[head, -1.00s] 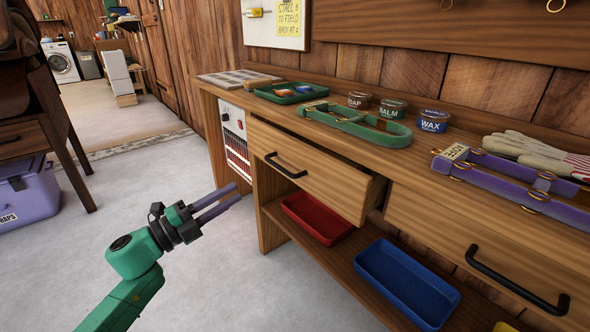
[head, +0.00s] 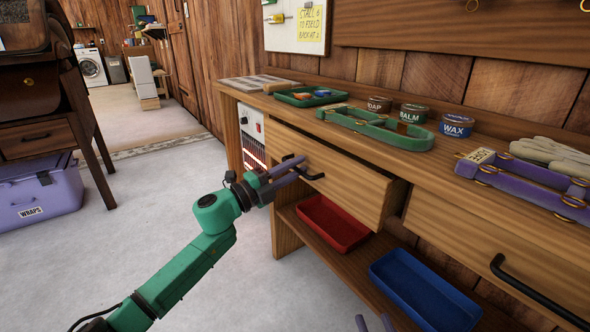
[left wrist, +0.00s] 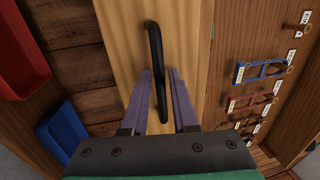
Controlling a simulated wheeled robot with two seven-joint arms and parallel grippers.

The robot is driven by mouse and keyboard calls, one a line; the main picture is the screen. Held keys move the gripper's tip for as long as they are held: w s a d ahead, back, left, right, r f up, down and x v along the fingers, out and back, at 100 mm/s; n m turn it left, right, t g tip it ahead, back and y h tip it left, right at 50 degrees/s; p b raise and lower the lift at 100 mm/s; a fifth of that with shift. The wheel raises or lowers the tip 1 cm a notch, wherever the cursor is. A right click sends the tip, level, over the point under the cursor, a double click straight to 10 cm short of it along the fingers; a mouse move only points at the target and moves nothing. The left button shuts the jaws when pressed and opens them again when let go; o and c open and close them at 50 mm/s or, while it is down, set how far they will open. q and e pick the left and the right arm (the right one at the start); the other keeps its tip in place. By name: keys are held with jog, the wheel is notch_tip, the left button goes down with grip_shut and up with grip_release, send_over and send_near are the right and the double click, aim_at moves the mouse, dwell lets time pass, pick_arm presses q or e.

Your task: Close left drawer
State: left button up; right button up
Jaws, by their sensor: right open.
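The left drawer (head: 340,180) of the wooden bench is pulled partly out, with a dark gap at its right side. Its black bar handle (head: 309,172) is on the front. My left gripper (head: 290,168) is at this handle, fingers pointing at the drawer front. In the left wrist view the handle (left wrist: 154,50) runs between the two purple fingers (left wrist: 160,95), which stand apart with gaps beside it; I cannot tell whether they touch the drawer front (left wrist: 190,40). Only the fingertips of my right gripper (head: 374,323) show at the bottom edge; they are apart and empty.
Below the drawer a red tray (head: 333,224) and a blue tray (head: 425,290) sit on the shelf. The right drawer (head: 480,245) has a black handle (head: 535,290). Halters and tins stand on the bench top (head: 400,150). Open floor (head: 150,220) lies to the left.

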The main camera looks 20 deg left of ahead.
pick_arm(q)
grip_shut()
dwell(1.4)
